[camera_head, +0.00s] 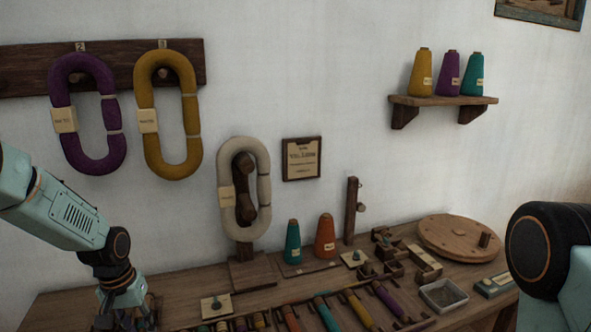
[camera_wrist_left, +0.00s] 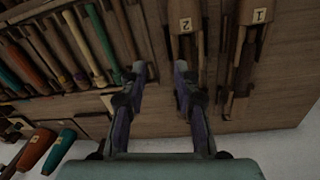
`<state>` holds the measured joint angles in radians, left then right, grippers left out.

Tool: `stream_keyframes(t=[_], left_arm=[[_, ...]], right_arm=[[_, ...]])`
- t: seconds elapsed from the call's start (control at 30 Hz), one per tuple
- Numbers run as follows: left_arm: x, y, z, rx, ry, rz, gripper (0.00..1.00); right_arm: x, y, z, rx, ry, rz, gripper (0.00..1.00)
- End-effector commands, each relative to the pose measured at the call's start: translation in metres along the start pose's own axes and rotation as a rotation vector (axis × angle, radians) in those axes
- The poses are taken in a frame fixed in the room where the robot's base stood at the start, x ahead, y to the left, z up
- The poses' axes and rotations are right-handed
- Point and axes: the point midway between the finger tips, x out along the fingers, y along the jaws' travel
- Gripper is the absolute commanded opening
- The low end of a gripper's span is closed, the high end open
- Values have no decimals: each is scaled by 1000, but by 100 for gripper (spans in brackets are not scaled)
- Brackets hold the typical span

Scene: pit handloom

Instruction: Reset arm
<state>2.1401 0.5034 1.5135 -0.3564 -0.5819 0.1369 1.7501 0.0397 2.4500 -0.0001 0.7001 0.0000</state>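My left arm comes in from the left in the head view and points down over the left end of the workbench. My left gripper (camera_head: 125,318) is at the bottom edge of that view, its tips partly cut off. In the left wrist view my left gripper (camera_wrist_left: 160,70) has its two fingers apart with nothing seen between them, over the wooden bench top. It is close to two wooden holders labelled 2 (camera_wrist_left: 186,25) and 1 (camera_wrist_left: 258,18). Only a black joint and a teal link of my right arm show at the right edge; its gripper is out of view.
The workbench (camera_head: 185,298) carries a row of coloured bobbins (camera_head: 325,312), teal (camera_head: 292,243) and orange (camera_head: 326,237) cones, a cream skein (camera_head: 262,160) on a stand, a round wooden disc (camera_head: 445,235) and a grey tray (camera_head: 443,295). Purple (camera_head: 65,135) and yellow (camera_head: 145,97) skeins hang on the wall.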

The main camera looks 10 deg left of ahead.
Motion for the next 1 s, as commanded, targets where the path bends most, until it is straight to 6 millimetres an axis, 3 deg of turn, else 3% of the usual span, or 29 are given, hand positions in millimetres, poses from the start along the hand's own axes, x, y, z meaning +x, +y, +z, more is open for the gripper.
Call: stream_keyframes(t=[0.1, 0.3, 0.43, 0.6, 0.83, 1.0], left_arm=[[49, 36, 51, 60, -21, 22, 31], [109, 76, 156, 124, -34, 43, 31], [128, 83, 227, 153, -41, 31, 31], [130, 78, 298, 187, -44, -4, 31], [112, 61, 369, 242, -48, -63, 31], [145, 61, 361, 235, -35, -57, 31]], right_arm=[[0, 0, 0, 0, 0, 0, 34], [0, 0, 0, 0, 0, 0, 34], [0, 0, 0, 0, 0, 0, 34], [0, 0, 0, 0, 0, 0, 34], [0, 0, 0, 0, 0, 0, 34], [30, 0, 0, 0, -1, 0, 34]])
